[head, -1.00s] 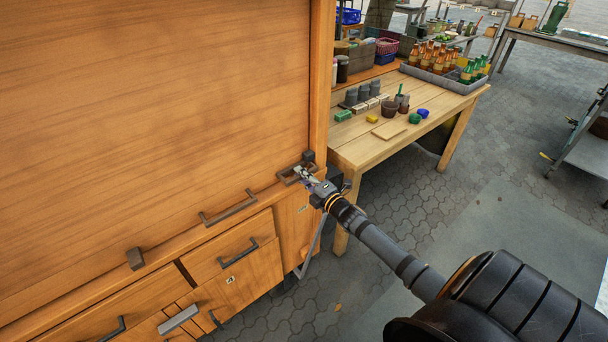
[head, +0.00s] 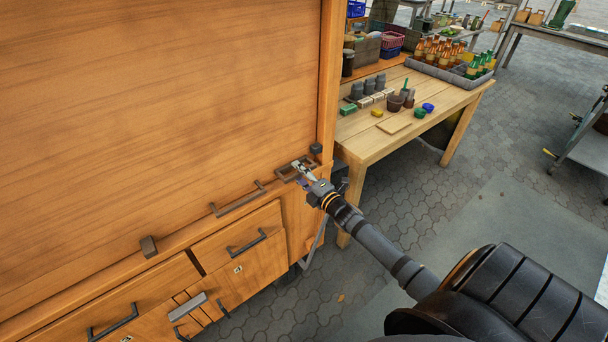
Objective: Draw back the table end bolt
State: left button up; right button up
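A dark metal loop handle (head: 283,176), which looks like the bolt's, sits on the ledge at the lower right corner of the large wooden panel (head: 170,90) in the head view. A small dark block (head: 316,148) is just behind it, at the corner post. My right gripper (head: 302,166) comes in from the lower right, with its pale fingertips at the loop handle and covering part of it. The fingers are too small to tell whether they are closed around it. My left gripper is not in view.
A long bar handle (head: 238,200) and another dark block (head: 148,246) lie left along the ledge. Drawers with handles (head: 247,241) are below. A wooden workbench (head: 375,150) with bottles and small pots stands close behind my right gripper.

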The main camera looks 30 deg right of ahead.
jog(key=s, duration=1.2)
jog(key=shift+d, duration=0.4)
jog(key=s+d+f+m+g+h, duration=0.1)
jog(key=s+d+f+m+g, duration=0.2)
jog(key=f, duration=0.7)
jog(key=s+d+f+m+g+h, duration=0.15)
jog(key=s+f+m, duration=0.3)
jog(key=f, duration=0.55)
jog(key=s+d+f+m+g+h, duration=0.1)
jog(key=s+d+f+m+g, duration=0.25)
jog(key=f, duration=0.65)
jog(key=s+a+f+m+g, duration=0.2)
jog(key=s+a+f, duration=0.3)
jog(key=s, duration=0.4)
jog(key=s+a+f+m+g, duration=0.3)
jog(key=s+a+f+g, duration=0.1)
jog(key=s+f, duration=0.3)
jog(key=s+a+f+m+g+y+p, duration=0.1)
jog(key=s+a+f+m+g, duration=0.1)
jog(key=s+a+f, duration=0.4)
jog(key=s, duration=0.4)
jog(key=shift+s+a+m+g, duration=0.35)
jog(key=shift+m+g, duration=0.05)
jog(key=shift+c, duration=0.3)
